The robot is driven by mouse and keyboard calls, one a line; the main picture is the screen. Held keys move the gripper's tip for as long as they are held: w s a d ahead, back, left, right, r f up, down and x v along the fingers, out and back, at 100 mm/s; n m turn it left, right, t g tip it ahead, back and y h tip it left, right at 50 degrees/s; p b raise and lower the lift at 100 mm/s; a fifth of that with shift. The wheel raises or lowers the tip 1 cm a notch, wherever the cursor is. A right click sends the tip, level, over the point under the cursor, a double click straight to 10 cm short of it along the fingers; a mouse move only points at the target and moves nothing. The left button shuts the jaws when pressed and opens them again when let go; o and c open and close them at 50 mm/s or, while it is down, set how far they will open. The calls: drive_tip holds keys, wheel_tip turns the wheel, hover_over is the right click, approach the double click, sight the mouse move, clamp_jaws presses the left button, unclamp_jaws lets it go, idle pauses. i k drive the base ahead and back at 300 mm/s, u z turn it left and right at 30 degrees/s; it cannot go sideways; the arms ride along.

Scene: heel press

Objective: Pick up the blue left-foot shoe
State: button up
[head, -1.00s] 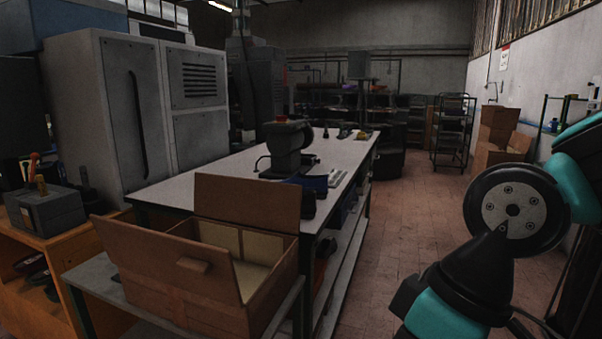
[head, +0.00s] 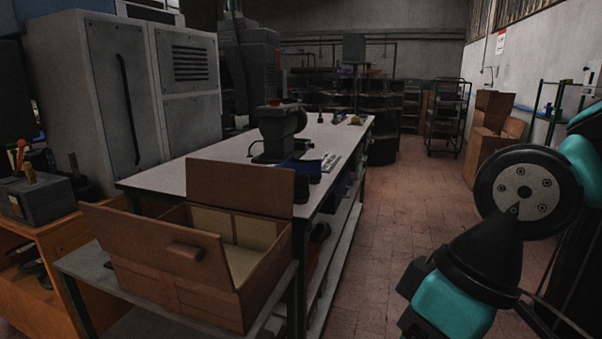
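A small blue object (head: 298,166), possibly a shoe, lies at the near right edge of the long workbench (head: 215,166), in front of the dark press (head: 279,130). It is partly hidden behind the raised flap of the cardboard box. It is too small and dark to tell whether it is a left-foot shoe. Black and teal links of my arm show at the right of the head view, well apart from the bench. My gripper is not in view.
An open cardboard box (head: 168,293) stands on a low table (head: 88,262) at the front. An orange shelf unit (head: 70,240) is at left, with grey cabinets (head: 110,80) behind. The tiled floor (head: 405,205) right of the bench is clear. Cartons (head: 483,160) and a rack (head: 448,115) stand farther back.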

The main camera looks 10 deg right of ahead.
sight(312, 167)
drive_tip(key=z, duration=0.9)
drive_tip(key=i, duration=3.75)
drive_tip(key=u, duration=4.05)
